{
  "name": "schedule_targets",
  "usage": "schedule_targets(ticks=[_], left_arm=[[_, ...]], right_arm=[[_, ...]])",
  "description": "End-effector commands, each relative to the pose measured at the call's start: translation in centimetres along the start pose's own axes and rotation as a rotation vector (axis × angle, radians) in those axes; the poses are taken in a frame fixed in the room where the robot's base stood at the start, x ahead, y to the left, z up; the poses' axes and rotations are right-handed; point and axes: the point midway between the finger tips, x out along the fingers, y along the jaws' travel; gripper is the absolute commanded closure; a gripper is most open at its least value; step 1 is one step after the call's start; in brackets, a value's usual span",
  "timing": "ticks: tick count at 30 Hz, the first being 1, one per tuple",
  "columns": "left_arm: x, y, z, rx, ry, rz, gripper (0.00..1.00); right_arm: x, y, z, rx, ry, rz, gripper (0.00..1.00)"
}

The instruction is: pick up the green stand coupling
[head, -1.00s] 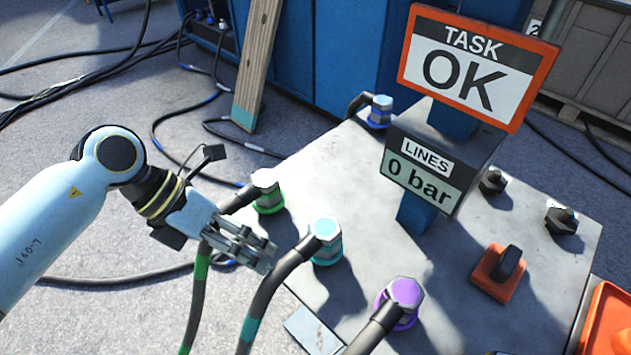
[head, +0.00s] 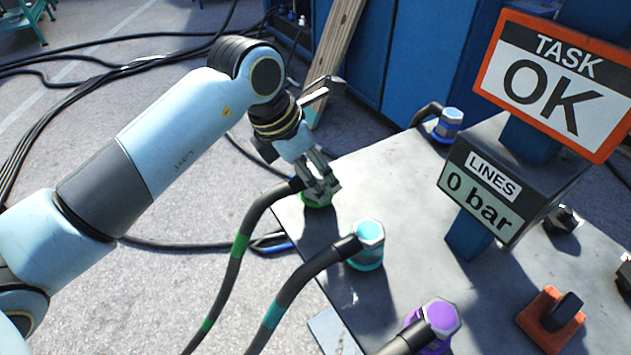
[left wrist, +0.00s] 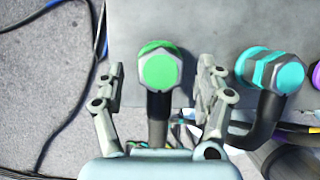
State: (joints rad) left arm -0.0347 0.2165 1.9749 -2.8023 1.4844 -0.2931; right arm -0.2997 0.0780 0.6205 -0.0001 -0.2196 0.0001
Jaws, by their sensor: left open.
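The green stand coupling (left wrist: 160,70) shows in the left wrist view as a hex fitting with a green cap and a black hose. It stands on the grey stand top between the two open fingers of my left gripper (left wrist: 160,85), with a gap on each side. In the head view my left gripper (head: 322,190) is over the coupling and hides most of it; only its green base ring (head: 316,201) shows. Its hose with a green band (head: 240,246) runs down to the floor. My right gripper is not in view.
The cyan coupling (head: 366,243) stands close by, right of my left gripper. A purple coupling (head: 441,318) and a blue coupling (head: 449,123) are further off. The sign post (head: 480,190) reads "0 bar". A wooden plank (head: 336,55) leans behind. Cables lie on the floor.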

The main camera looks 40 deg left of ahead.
Motion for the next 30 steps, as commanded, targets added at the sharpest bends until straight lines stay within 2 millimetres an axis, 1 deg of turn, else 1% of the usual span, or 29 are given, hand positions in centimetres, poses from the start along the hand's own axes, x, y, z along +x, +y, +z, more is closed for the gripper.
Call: schedule_targets(ticks=[1, 3, 6, 11, 14, 26, 27, 30], left_arm=[[0.92, -0.08, -0.07, -0.002, 0.0, -0.002, 0.29], [1.54, -0.06, -0.04, -0.002, 0.0, -0.001, 0.29], [1.83, -0.02, -0.02, 0.0, 0.0, 0.0, 0.29], [1.76, -0.01, 0.01, 0.0, -0.001, 0.0, 0.29], [1.75, -0.02, 0.01, 0.0, -0.001, 0.0, 0.39], [1.75, -0.03, -0.01, 0.0, -0.001, 0.0, 0.92], [1.71, -0.02, 0.05, 0.0, -0.002, 0.0, 0.95], [1.71, -0.02, 0.05, 0.0, -0.002, 0.0, 0.95]], right_arm=[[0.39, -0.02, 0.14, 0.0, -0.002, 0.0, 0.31], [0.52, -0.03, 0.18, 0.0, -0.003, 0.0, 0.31], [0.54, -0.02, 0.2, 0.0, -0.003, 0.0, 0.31], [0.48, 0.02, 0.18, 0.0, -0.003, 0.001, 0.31], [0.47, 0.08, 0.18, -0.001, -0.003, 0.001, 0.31], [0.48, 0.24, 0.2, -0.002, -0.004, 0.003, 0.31], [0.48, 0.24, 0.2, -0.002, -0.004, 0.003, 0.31], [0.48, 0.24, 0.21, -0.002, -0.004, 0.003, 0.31]])
